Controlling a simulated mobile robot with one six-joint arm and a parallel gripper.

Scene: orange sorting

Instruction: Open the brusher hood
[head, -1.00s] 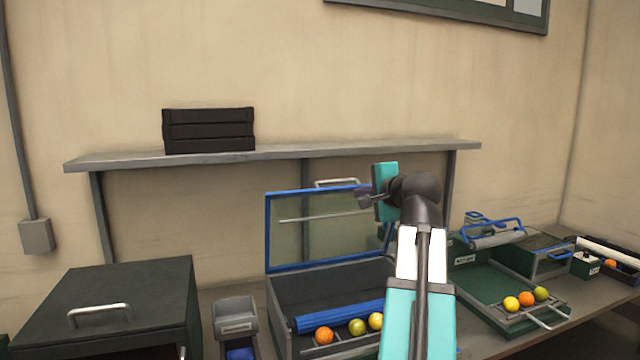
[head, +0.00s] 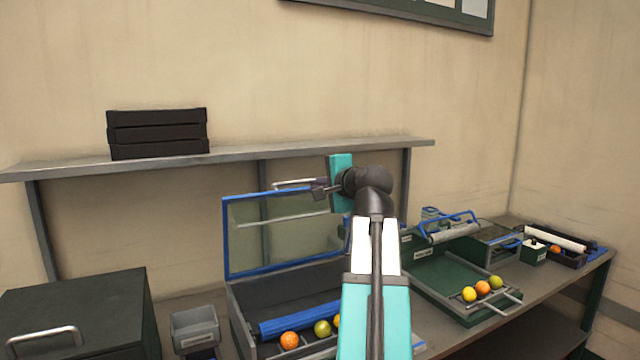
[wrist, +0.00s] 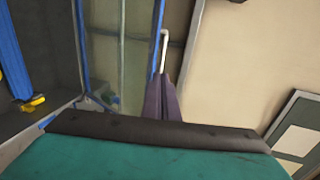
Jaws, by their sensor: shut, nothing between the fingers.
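The brusher hood (head: 285,232), a clear panel in a blue frame, stands raised and nearly upright at the back of its dark box (head: 240,313). Its pale bar handle (head: 293,184) is at the top edge; the handle also shows in the wrist view (wrist: 163,48). My gripper (head: 316,189) is shut and empty beside the handle's right end. In the wrist view my dark fingers (wrist: 164,82) are together close to the handle; I cannot tell whether they touch it. My arm hides the box's right part. A blue roller (head: 300,318) lies in the box.
Oranges (head: 289,340) sit at the box front. A green tray (head: 440,273) with fruit stands right. A grey bin (head: 195,330) and dark cabinet (head: 80,305) stand left. A wall shelf (head: 230,156) runs behind the hood, holding black crates (head: 158,134).

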